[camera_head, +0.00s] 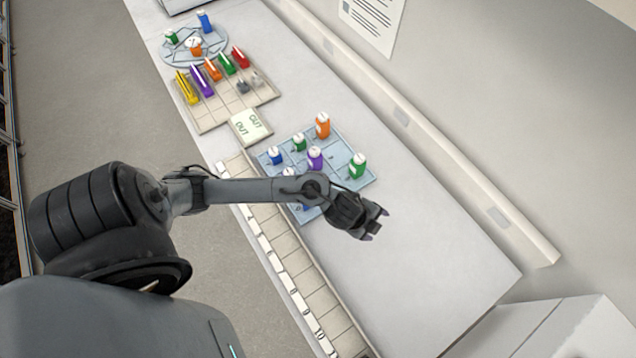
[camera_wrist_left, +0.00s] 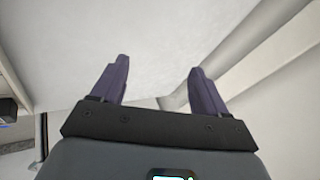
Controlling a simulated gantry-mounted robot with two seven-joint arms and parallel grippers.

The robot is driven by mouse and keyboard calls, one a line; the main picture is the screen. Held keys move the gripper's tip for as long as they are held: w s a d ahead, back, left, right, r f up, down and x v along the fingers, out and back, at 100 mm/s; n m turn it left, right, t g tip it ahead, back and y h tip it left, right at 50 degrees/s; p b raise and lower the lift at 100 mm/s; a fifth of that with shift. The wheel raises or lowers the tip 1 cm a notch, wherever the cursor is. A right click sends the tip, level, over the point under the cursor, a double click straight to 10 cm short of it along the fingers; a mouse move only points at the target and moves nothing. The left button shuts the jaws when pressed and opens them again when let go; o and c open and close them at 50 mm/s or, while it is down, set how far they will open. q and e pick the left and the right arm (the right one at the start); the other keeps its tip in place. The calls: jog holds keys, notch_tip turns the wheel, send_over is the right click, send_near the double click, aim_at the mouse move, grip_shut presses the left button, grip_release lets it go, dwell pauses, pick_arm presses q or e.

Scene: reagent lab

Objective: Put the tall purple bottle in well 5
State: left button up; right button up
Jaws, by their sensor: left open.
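A purple bottle with a white cap (camera_head: 315,158) stands on the light blue gridded tray (camera_head: 368,182), among other bottles. My left gripper (camera_head: 383,224) is open and empty, above the bare bench to the right of the tray's near corner. Its two spread fingers also show in the left wrist view (camera_wrist_left: 155,85), with nothing between them. A long beige strip of square wells (camera_head: 318,303) with white tags runs along the bench's front edge. Its tag markings are too small to read, and my left arm covers part of it. My right gripper is not in view.
Orange (camera_head: 322,126), green (camera_head: 357,166) and blue (camera_head: 275,156) bottles share the tray. A beige rack (camera_head: 215,121) holds several coloured items, including a purple one (camera_head: 202,81). A round tray (camera_head: 166,54) stands farther back. The bench's right part is clear.

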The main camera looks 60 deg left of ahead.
pick_arm(q)
jog(key=s+a+r+n+g+y, duration=0.1)
jog(key=s+r+n, duration=0.2)
jog(key=s+n, duration=0.3)
jog(key=s+a+r+n+g, duration=0.1)
jog(key=s+a+r+n, duration=0.1)
jog(key=s+n, duration=0.4)
jog(key=s+r, duration=0.1)
jog(key=s, duration=0.2)
jog(key=shift+s+a+r+n+y, duration=0.25)
jog(key=shift+s+n+y, duration=0.05)
jog(key=shift+s+y, duration=0.1)
jog(key=shift+w, duration=0.1)
